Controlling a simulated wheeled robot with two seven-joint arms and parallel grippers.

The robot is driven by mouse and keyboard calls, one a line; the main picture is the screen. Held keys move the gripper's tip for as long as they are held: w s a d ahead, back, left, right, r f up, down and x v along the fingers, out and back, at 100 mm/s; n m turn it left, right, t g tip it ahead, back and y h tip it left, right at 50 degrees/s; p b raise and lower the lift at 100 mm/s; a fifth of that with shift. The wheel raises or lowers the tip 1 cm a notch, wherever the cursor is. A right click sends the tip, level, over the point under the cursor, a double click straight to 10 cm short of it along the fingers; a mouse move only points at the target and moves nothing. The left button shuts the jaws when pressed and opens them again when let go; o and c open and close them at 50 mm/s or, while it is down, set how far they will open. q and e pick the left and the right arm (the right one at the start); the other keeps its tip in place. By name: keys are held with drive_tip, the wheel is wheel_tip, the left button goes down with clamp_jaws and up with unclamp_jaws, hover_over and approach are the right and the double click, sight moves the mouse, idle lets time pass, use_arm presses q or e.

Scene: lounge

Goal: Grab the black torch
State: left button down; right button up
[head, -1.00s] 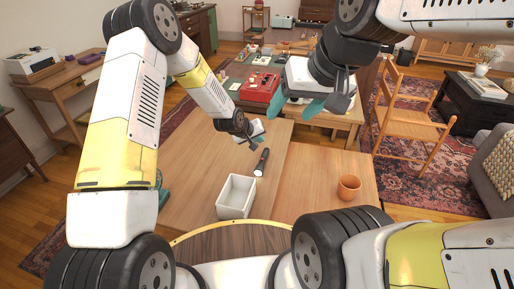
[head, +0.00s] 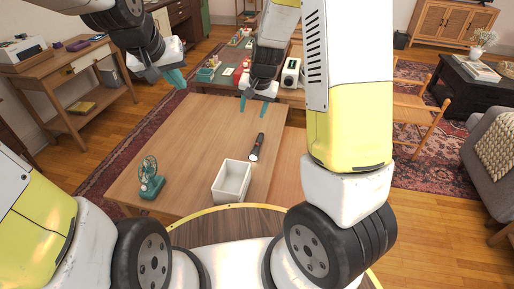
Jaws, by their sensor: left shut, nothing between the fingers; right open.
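The black torch (head: 257,146) lies on the wooden table (head: 190,130), its lens end toward me, just beyond the white box. A reddish band shows around its middle. My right gripper (head: 253,107) is open and empty, with its teal fingers pointing down. In the picture it is just above the torch's far end, apart from it. My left gripper (head: 178,80) is shut and empty, off to the upper left, away from the torch.
A white open box (head: 232,181) stands near the table's front edge, close to the torch. A small green fan (head: 150,178) stands at the front left. The middle left of the table is clear.

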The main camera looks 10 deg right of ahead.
drive_tip(key=h, duration=0.2)
approach(257, 143)
drive_tip(key=f, duration=0.1)
drive_tip(key=f+h, duration=0.1)
drive_tip(key=shift+w+a+f+m, duration=0.3)
drive_tip(key=shift+w, duration=0.1)
drive_tip(key=x, duration=0.7)
drive_tip(key=shift+w+d+f, duration=0.1)
drive_tip(key=shift+w+f, duration=0.1)
drive_tip(key=shift+f, duration=0.05)
use_arm(q)
drive_tip(key=s+a+r, duration=0.1)
drive_tip(key=s+a, duration=0.1)
drive_tip(key=s, duration=0.6)
drive_tip(key=s+a+r, duration=0.2)
drive_tip(key=s+a, duration=0.1)
drive_tip(key=s, duration=0.5)
drive_tip(key=shift+s, duration=0.15)
use_arm(e)
clamp_jaws()
